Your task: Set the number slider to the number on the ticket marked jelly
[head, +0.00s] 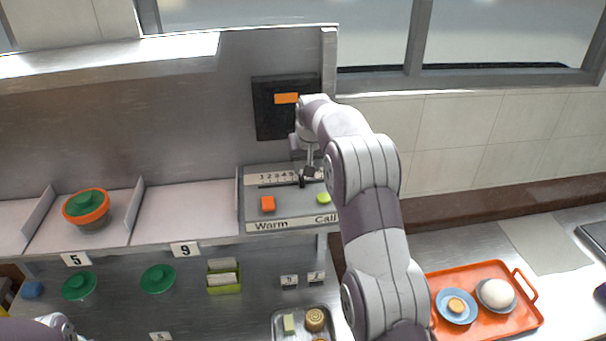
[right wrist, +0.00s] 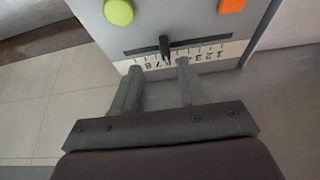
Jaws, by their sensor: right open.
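The number slider (head: 276,184) is a dark slot with a printed number scale on the grey panel. Its black knob (right wrist: 165,47) stands up in the slot, near the 6 and 7 as far as the right wrist view shows; the exact number is unclear. My right gripper (right wrist: 158,78) is open, its two fingers on either side of the knob's line and apart from it. In the head view the right gripper (head: 309,172) hangs over the knob and partly hides the scale. Small tickets (head: 289,281) stand on the lower counter; no jelly mark is readable.
An orange button (head: 268,204) and a green button (head: 323,199) sit just in front of the slider. A green box with cards (head: 224,282), green-lidded pots (head: 158,279) and an orange tray (head: 480,331) are on the counters.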

